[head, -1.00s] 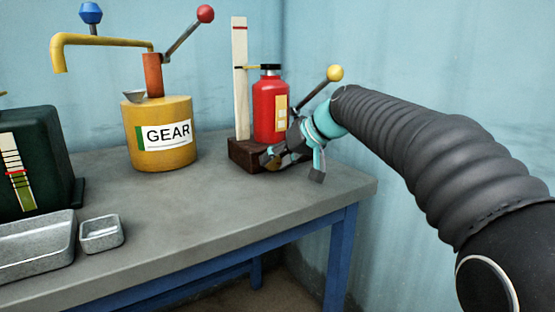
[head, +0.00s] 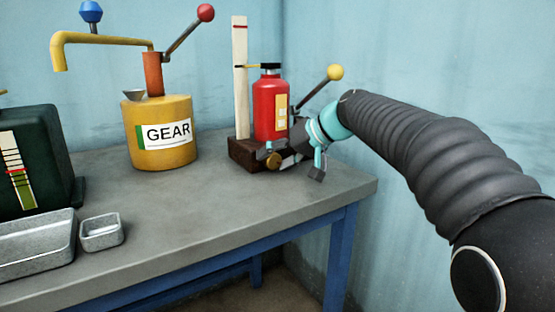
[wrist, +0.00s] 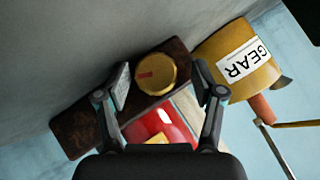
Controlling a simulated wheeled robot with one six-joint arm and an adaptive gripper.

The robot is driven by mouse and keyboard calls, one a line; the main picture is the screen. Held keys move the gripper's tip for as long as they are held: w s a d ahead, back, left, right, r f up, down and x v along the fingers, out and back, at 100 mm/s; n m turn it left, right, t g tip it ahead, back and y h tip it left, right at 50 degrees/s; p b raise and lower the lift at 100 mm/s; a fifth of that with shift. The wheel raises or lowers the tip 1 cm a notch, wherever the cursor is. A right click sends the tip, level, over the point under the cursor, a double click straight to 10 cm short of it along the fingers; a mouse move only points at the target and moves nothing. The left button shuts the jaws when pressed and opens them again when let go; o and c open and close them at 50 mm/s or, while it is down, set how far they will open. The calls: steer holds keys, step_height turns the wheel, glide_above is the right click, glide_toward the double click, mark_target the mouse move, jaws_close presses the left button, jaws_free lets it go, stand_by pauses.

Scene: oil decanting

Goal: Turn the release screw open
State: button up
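The release screw appears as a round brass knob with a red mark (wrist: 150,73), on the front of a dark brown wooden block (wrist: 78,130) in the wrist view. The knob also shows in the head view (head: 273,160), low in front of the red bottle (head: 268,105). My gripper (wrist: 161,73) has its two fingers on either side of the knob. The left finger is close to the knob, and a gap shows between the knob and the right finger. Whether the left finger touches it I cannot tell.
A yellow GEAR can (head: 158,150) with a pump lever and spout stands left of the block. A dark green container (head: 45,165) and grey metal trays (head: 101,233) are further left. The grey table (head: 190,215) is clear in front.

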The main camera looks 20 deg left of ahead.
steer(key=shift+d, duration=0.15)
steer(key=shift+d+r, duration=0.25)
steer(key=shift+d, duration=0.1)
steer(key=shift+v, duration=3.5)
steer(key=s+d+f+m+t+h, duration=0.1)
steer(key=s+d+f+m+h, duration=0.2)
steer(key=s+d+f, duration=0.8)
steer(key=s+d+f+m+t+h, duration=0.2)
steer(key=s+d+f+m+h, duration=0.2)
steer(key=s+d+f+h, duration=0.3)
steer(key=s+d+f, duration=0.5)
steer(key=s+d, duration=0.6)
steer(key=shift+d, duration=0.35)
